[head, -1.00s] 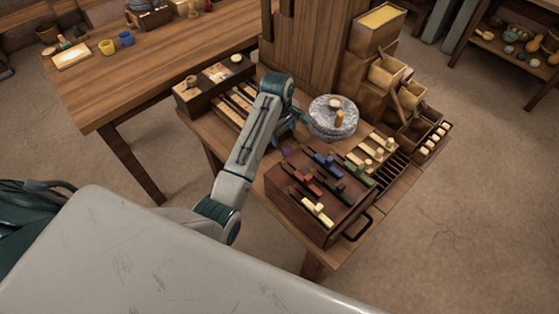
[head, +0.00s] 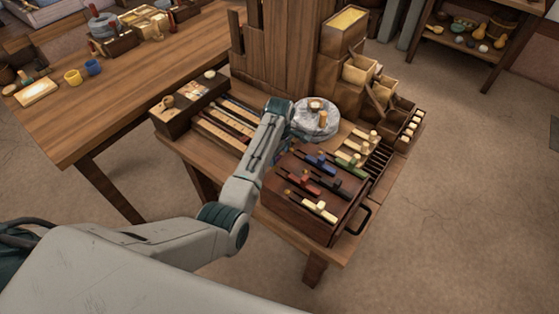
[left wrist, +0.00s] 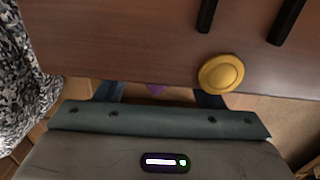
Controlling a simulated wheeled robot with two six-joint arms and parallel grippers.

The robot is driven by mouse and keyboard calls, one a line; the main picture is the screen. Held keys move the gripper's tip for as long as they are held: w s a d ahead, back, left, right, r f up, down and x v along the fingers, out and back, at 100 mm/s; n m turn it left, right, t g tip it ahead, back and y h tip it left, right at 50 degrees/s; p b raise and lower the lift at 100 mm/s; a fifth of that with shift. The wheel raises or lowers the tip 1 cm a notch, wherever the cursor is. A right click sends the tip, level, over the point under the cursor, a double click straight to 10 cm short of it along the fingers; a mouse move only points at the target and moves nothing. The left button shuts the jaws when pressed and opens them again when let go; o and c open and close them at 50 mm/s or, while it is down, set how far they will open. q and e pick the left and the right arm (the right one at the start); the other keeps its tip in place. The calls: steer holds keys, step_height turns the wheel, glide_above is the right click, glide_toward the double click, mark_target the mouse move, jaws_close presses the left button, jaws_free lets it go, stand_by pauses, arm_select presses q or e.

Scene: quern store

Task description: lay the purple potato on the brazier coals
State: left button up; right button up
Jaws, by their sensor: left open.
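The purple potato (left wrist: 157,89) shows as a small purple patch in the left wrist view, at the edge of the brown wooden box, which hides most of it. My left gripper (left wrist: 158,94) is open, with one dark finger on each side of the potato and a gap to each. I cannot tell how deep the potato sits between them. In the head view my left arm reaches over the small table, and the arm and box hide the potato and most of the gripper. I make out no brazier or coals in any view. My right gripper is not in view.
The wooden box (head: 282,208) with coloured sliders stands close to my left gripper; its yellow knob (left wrist: 221,74) is near one finger. A grey stone quern (head: 316,121) is just beyond. A slotted tray (head: 222,128) lies left, and a long table (head: 150,65) stands further left.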

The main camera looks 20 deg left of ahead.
arm_select(q)
step_height(320, 180, down, 3)
steer(key=shift+r, duration=0.2)
steer(key=c, duration=1.2)
steer(key=shift+o, duration=0.2)
steer(key=shift+r, duration=0.1)
